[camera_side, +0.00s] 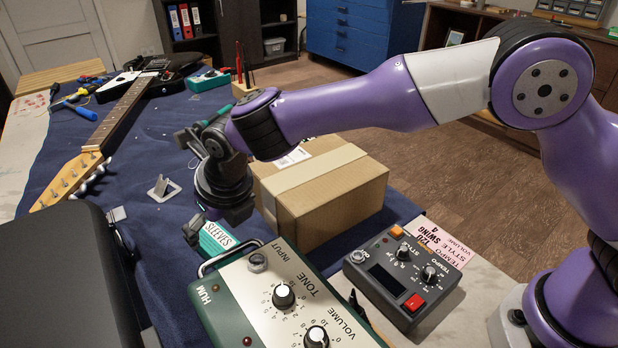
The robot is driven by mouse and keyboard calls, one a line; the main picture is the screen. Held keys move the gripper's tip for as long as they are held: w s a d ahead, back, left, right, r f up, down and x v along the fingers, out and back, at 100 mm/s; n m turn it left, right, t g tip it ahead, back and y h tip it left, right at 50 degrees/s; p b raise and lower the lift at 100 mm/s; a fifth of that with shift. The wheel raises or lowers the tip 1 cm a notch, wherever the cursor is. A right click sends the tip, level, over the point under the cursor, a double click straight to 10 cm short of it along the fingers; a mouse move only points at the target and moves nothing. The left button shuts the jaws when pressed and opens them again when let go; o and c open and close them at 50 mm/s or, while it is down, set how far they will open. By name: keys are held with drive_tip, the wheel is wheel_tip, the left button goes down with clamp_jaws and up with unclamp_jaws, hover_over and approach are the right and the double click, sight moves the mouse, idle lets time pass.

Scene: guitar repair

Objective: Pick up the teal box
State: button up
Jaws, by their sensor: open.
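A teal box (214,238) with a white label reading "SLEEVES" lies on the dark blue cloth, left of the cardboard box and just behind the green amplifier. My gripper (222,213) points down right above and behind it, and is open. The fingertips are small and partly hidden, so I cannot tell whether they touch the box or stand around it. Another teal-green box-like item (208,81) lies farther back on the cloth.
A cardboard box (335,195) stands close to the right of my gripper. The green amplifier (225,290) is in front, with a dark drum machine (403,275) to its right. A guitar (115,115) lies at the left, and a small grey stand (163,189) nearer.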

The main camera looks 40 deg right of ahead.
sight(217, 240)
drive_tip(key=x, duration=0.5)
drive_tip(key=shift+a+f, duration=0.2)
drive_tip(key=shift+f, duration=0.05)
drive_tip(key=c, duration=1.2)
